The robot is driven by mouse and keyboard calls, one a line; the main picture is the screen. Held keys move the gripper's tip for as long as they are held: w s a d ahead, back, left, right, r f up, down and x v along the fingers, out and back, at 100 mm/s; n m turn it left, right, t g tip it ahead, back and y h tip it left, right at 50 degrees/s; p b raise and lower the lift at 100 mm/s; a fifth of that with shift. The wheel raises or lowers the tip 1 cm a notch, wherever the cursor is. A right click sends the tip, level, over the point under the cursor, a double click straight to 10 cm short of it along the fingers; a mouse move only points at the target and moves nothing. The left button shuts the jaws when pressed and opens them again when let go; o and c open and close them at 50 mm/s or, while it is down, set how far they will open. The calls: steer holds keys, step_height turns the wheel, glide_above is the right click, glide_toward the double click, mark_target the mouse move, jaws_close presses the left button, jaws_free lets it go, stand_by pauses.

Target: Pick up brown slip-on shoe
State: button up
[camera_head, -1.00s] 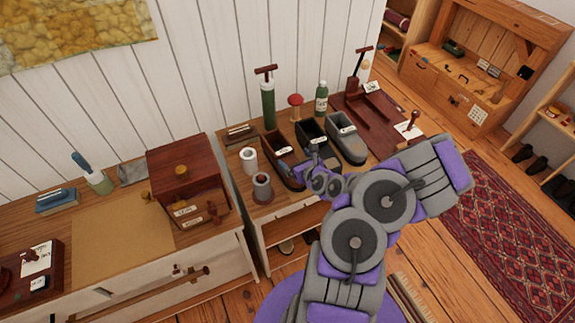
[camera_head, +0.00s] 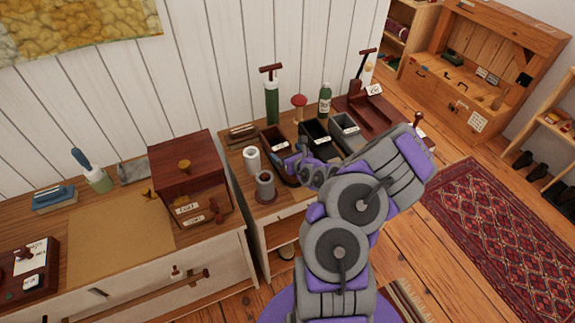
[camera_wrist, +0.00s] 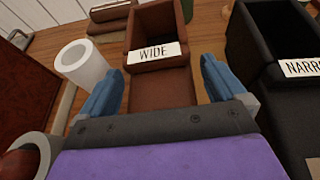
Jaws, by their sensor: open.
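The brown slip-on shoe (camera_head: 274,138) is boxy with an open top and stands on the bench beside the wall. In the wrist view the shoe (camera_wrist: 160,91) has a white card reading WIDE, and its lower front part lies between my two blue fingers. My gripper (camera_wrist: 163,70) is open, with a finger on each side of the brown front; I cannot tell whether they touch it. In the head view my gripper (camera_head: 291,161) is over the shoe's near end and hides part of it.
A black shoe (camera_head: 315,132) stands close to the right and a grey one (camera_head: 344,126) beyond it. A white cylinder (camera_head: 252,159) and a grey pot (camera_head: 265,186) are close on the left. A green pump (camera_head: 271,98) stands behind.

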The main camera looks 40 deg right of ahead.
steer(key=shift+s+d+f, duration=0.1)
steer(key=shift+d+f, duration=0.1)
steer(key=shift+d, duration=0.3)
steer(key=shift+c, duration=0.5)
steer(key=shift+a, duration=0.25)
steer(key=c, duration=0.7)
steer(key=shift+s+d+f, duration=0.1)
steer(key=shift+d, duration=0.2)
steer(key=c, duration=0.5)
steer(key=shift+c, duration=0.8)
